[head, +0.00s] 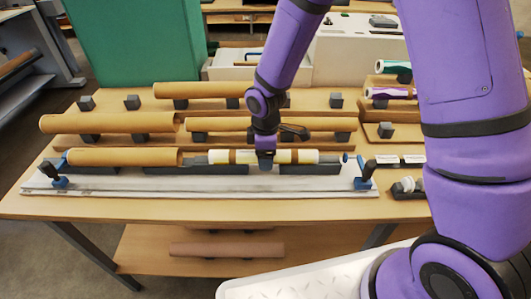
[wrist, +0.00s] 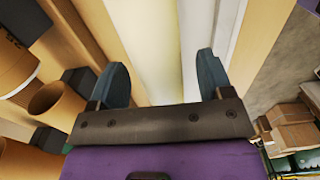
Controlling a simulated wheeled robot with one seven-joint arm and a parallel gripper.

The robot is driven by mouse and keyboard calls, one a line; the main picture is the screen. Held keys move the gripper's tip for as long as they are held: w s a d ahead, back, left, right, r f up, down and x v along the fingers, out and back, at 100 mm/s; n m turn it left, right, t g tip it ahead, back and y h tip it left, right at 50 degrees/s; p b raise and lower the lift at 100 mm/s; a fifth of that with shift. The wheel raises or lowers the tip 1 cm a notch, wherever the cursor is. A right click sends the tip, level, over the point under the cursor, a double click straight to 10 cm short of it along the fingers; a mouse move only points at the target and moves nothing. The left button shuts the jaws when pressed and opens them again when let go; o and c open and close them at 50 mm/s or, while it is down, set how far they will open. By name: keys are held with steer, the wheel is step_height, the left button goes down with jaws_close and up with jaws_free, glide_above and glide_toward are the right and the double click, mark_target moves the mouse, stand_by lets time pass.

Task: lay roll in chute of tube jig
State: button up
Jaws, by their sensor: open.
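A cream roll with brown bands (head: 298,156) lies level along the tube jig (head: 215,182), in line with a brown tube (head: 125,157) to its left. It appears to rest low on the dark supports; its exact contact with the chute is hidden. My gripper (head: 266,158) is over the roll's middle, pointing down. In the wrist view my gripper (wrist: 164,78) is open, and the pale roll (wrist: 145,45) runs between its fingers, nearer the left one. I cannot tell whether either finger touches it.
Blue clamps stand at the jig's left end (head: 55,177) and right end (head: 366,177). More brown tubes (head: 108,123) lie on dark blocks behind. A green panel (head: 135,42) and a white machine (head: 350,50) stand at the back. Small rolls (head: 392,92) lie at right.

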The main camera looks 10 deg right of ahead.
steer(key=shift+r, duration=0.1)
step_height(320, 180, up, 11)
stand_by(0.5)
stand_by(0.3)
steer(key=s+d+r+m+t, duration=0.1)
steer(key=s+d+r+m, duration=0.25)
steer(key=d+r, duration=0.3)
steer(key=s+d+r+m+t, duration=0.25)
steer(key=d+r+m, duration=0.2)
steer(key=r, duration=0.35)
steer(key=s+d+r+m+t, duration=0.1)
steer(key=s+d+r+m, duration=0.3)
steer(key=s, duration=0.4)
steer(key=s+d+r+m, duration=0.3)
steer(key=s+d, duration=0.1)
steer(key=s, duration=0.3)
steer(key=shift+s+d+r+m+t, duration=0.25)
steer(key=shift+s+r+m+t, duration=0.1)
steer(key=shift+r+m, duration=0.05)
